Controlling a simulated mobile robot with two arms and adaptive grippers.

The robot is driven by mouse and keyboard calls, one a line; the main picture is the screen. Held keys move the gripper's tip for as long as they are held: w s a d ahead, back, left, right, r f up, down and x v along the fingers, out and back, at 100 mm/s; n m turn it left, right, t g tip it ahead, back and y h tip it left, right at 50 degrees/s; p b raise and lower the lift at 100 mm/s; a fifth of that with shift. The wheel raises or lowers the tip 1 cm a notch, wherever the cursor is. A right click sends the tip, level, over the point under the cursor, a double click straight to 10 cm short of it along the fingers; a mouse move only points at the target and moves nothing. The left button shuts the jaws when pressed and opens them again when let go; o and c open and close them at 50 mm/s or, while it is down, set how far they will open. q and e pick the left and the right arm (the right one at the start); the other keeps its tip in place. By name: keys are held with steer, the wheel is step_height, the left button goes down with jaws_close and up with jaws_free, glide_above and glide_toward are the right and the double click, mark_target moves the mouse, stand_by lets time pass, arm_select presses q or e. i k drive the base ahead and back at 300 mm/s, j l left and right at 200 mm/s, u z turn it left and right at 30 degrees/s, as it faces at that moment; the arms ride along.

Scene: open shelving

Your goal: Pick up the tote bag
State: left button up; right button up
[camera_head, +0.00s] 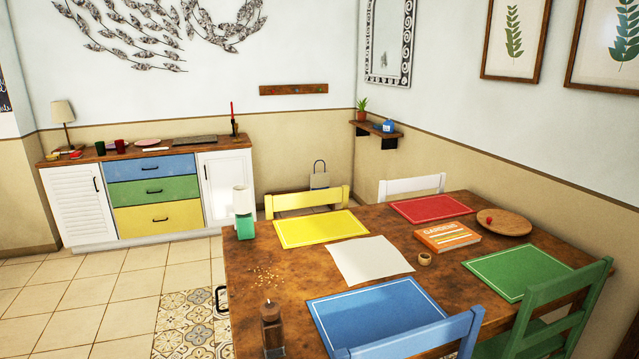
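A small beige tote bag (319,181) with a dark, bluish looped handle shows near the far corner of the room. It is in front of the tan lower wall, to the right of the white sideboard. Its lower part is hidden behind the back of the yellow chair (307,198), so I cannot see what it rests on. Neither of my grippers is in the head view.
A wooden table (255,262) with coloured placemats, a book and a pepper mill fills the right foreground. Chairs stand around it. The sideboard (222,184) stands against the back wall. Tiled floor (110,290) is clear at left.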

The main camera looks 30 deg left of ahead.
mark_target(321, 181)
steer(key=j+u, duration=0.15)
steer(key=u, duration=0.35)
steer(key=j+u, duration=0.2)
steer(key=u, duration=0.25)
steer(key=j+u, duration=0.2)
steer(key=u, duration=0.3)
steer(key=i+j+u, duration=0.3)
steer(key=i+j, duration=0.35)
steer(key=j, duration=0.2)
steer(key=i+j+u, duration=0.3)
steer(key=i+j, duration=0.4)
steer(key=i+z, duration=0.15)
steer(key=i, duration=1)
steer(key=i+z, duration=0.2)
steer(key=i, duration=0.95)
steer(key=i+z, duration=0.3)
steer(key=i, duration=0.2)
steer(key=i+z, duration=0.3)
steer(key=i, duration=0.25)
steer(key=i+j+z, duration=0.25)
steer(key=i, duration=0.2)
steer(key=i+j+z, duration=0.3)
steer(key=i, duration=0.2)
steer(key=i+l+z, duration=0.4)
steer(key=i+z, duration=0.85)
steer(key=i, duration=0.15)
steer(key=i+j+z, duration=0.2)
steer(key=i+z, duration=0.2)
steer(key=i, duration=0.1)
